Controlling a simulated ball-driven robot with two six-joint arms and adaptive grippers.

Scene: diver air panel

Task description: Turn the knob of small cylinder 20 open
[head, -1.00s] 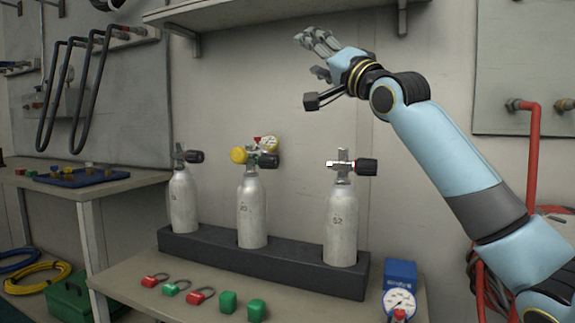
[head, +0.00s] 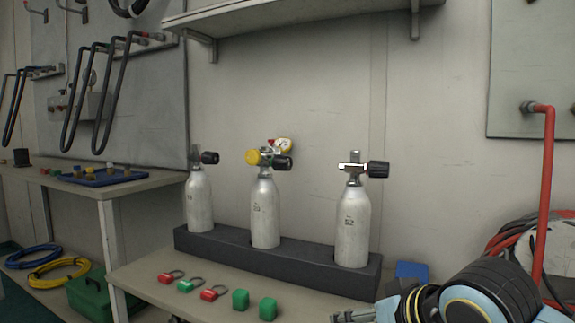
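Three small silver cylinders stand upright in a dark rack (head: 300,262). The middle cylinder (head: 265,215) has a number that looks like 20, too small to be sure. Its valve carries a yellow knob (head: 252,157), a black knob (head: 284,163) and a small gauge (head: 286,145). The right cylinder (head: 352,228), marked 52, has a black knob (head: 378,169). The left cylinder (head: 199,204) has a black knob (head: 210,157). My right gripper (head: 345,317) is low at the bottom edge, partly cut off, in front of the rack's right end. Its opening cannot be made out. My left gripper is out of view.
Red and green padlocks (head: 190,285) and green blocks (head: 240,299) lie on the bench in front of the rack. A shelf (head: 300,22) hangs above. A red pipe (head: 546,190) stands at right. The space before the cylinders' valves is clear.

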